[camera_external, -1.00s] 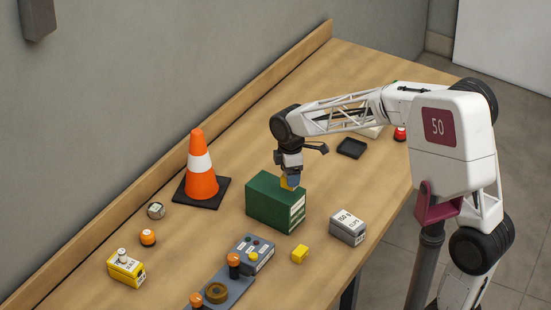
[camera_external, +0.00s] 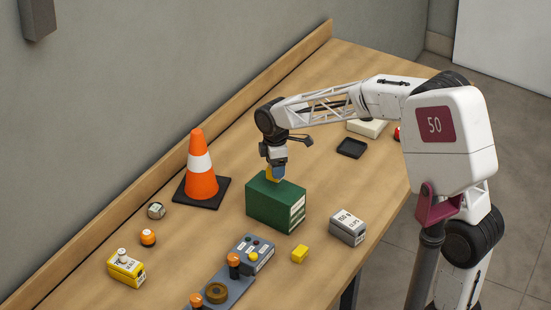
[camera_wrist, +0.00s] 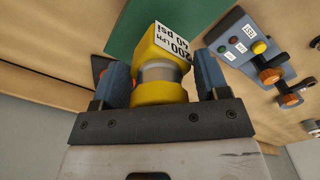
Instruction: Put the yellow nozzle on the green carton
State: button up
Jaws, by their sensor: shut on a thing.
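In the external view my gripper (camera_external: 275,173) points down at the top of the green carton (camera_external: 268,207), and a little of the yellow nozzle (camera_external: 267,171) shows. The nozzle is at or just above the carton's top, near its back edge; I cannot tell if they touch. The green carton (camera_wrist: 140,25) lies beyond the nozzle in the wrist view.
An orange cone (camera_external: 201,180) stands left of the carton. A control panel (camera_external: 253,254) is in front.

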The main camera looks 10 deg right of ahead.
jog(key=shift+f, duration=1.7)
jog(key=shift+f, duration=0.15)
jog(key=o, duration=1)
jog(key=shift+o, duration=0.2)
jog(key=shift+r, duration=6.15)
